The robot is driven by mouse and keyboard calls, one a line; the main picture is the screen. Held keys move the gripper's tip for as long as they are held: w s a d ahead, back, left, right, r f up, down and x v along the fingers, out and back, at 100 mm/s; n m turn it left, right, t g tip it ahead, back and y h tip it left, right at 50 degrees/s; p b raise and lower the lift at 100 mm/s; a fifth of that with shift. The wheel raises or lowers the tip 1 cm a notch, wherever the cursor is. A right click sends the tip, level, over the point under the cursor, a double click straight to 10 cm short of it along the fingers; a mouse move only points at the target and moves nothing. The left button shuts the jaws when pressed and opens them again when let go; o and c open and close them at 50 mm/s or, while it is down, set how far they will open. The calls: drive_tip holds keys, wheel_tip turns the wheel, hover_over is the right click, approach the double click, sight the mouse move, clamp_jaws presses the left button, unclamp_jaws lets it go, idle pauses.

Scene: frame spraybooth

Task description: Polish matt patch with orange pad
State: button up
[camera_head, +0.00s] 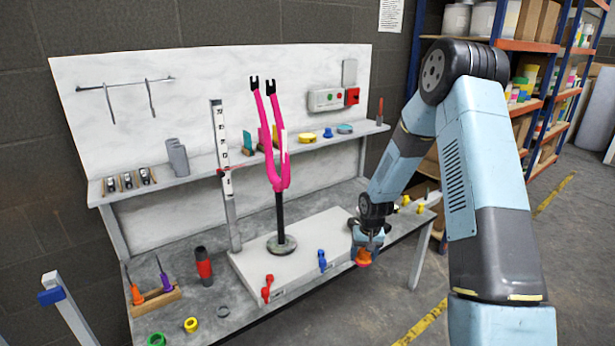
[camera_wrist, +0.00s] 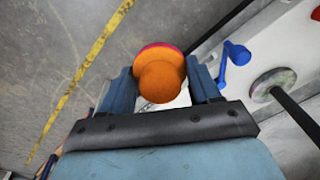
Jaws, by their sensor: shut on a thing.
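The orange pad (camera_head: 363,258) is held between the two fingers of my gripper (camera_head: 366,246), near the right end of the bench. In the wrist view the pad's round orange knob (camera_wrist: 160,82) sits between the blue fingers (camera_wrist: 163,95), with a red rim behind it. A pink fork-shaped frame (camera_head: 280,150) stands upright on a black post with a round base on the white board. It carries a pale patch (camera_head: 284,137) on its right leg; I cannot tell whether this is the matt patch. My gripper is apart from the fork, lower and to its right.
A blue clamp handle (camera_head: 322,260) and a red one (camera_head: 267,289) sit at the board's front edge. A marked upright ruler (camera_head: 222,150) stands left of the fork. A shelf (camera_head: 200,182) with small items runs behind. The floor right of the bench is open.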

drive_tip(key=w+a+r+t+y, duration=0.3)
drive_tip(key=w+a+r+t, duration=0.1)
drive_tip(key=w+a+r, duration=0.15)
drive_tip(key=t+y, duration=0.6)
drive_tip(key=t, duration=0.4)
approach(286, 163)
drive_tip(key=shift+m, duration=0.4)
drive_tip(key=shift+x, duration=2.5)
drive_tip(key=shift+x, duration=0.8)
drive_tip(key=shift+r, duration=0.15)
drive_tip(key=shift+w+r, duration=0.1)
drive_tip(key=shift+r, duration=5.5)
drive_tip(key=shift+f, duration=5.75)
